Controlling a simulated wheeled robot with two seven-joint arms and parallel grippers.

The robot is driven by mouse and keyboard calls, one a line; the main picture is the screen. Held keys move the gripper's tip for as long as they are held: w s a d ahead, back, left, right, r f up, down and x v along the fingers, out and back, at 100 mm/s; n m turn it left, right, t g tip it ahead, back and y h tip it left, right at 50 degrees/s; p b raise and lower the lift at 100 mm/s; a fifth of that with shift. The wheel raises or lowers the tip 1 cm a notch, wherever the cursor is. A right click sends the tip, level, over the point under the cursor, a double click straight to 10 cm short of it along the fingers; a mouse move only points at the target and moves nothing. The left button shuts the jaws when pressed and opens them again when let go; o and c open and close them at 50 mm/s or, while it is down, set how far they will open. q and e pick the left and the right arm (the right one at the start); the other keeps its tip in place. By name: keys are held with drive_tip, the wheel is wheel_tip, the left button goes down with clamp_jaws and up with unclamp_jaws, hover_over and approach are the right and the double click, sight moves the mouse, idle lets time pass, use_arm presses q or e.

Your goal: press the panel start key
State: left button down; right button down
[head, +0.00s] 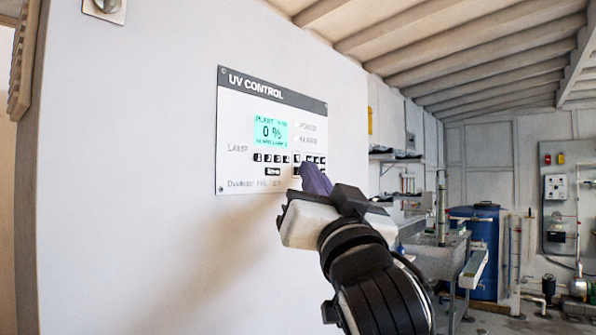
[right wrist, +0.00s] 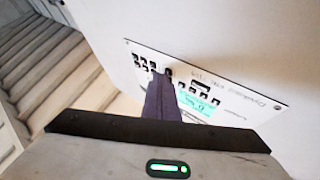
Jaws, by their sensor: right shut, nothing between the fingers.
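The UV CONTROL panel (head: 240,150) is a white plate with a dark title strip, mounted on the white wall. Its green display (head: 270,130) reads 0 %. Rows of small black keys (head: 270,158) sit below the display. My right gripper (head: 308,166) is shut and empty, its dark fingertips at the right-hand group of keys. The fingers hide part of that group; whether they touch a key I cannot tell. In the right wrist view the fingers (right wrist: 160,95) reach over the panel (right wrist: 250,105), which appears turned upside down. The left gripper is out of view.
A small switch plate (head: 104,8) is on the wall at upper left. To the right, the room holds a metal bench (head: 440,262), a blue tank (head: 485,250) and a wall-mounted control box (head: 556,187). The wall around the panel is bare.

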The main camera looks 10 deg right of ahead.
drive_tip(key=shift+s+d, duration=0.45)
idle(0.4)
drive_tip(key=shift+s+d+p, duration=0.45)
drive_tip(key=shift+s+d, duration=1.35)
